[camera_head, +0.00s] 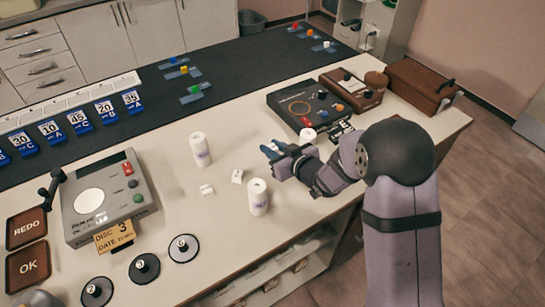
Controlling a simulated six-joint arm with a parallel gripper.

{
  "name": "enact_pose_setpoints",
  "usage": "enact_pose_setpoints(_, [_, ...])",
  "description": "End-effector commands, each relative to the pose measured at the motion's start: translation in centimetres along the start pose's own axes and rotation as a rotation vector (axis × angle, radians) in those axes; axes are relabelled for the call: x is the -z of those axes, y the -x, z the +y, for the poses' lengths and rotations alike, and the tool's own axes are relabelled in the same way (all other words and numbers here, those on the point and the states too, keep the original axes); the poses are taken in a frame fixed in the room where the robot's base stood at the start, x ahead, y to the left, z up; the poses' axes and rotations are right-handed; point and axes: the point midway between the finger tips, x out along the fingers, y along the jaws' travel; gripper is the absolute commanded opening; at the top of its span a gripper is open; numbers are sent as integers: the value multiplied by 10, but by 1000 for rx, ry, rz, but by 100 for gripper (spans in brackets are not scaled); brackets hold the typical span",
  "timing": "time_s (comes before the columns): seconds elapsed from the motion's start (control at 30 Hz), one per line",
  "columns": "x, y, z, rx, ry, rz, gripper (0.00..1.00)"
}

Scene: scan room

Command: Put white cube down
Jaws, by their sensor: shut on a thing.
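My gripper (270,150) is above the right part of the pale counter (225,230), its fingers pointing left. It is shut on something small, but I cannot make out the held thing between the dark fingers. Two small white cubes with faint marks show left of my gripper. One white cube (207,190) sits on the counter. The other white cube (237,176) is closer to my fingers, turned at an angle and apart from them.
White cylinders stand at the left (200,150), in front (257,197) and behind my gripper (308,135). A grey device (110,200) is at the left, a dark control box (310,105) behind. Discs with numbered knobs (145,268) line the front. Bare counter lies between.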

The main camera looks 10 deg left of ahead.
Motion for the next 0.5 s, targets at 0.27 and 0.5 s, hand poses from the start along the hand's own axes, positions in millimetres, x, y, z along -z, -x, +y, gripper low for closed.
enact_pose_setpoints(0.27, [-21, -8, 0, 1, -2, -4, 2])
enact_pose_setpoints(0.5, [-38, -16, 0, 0, 1, 1, 2])
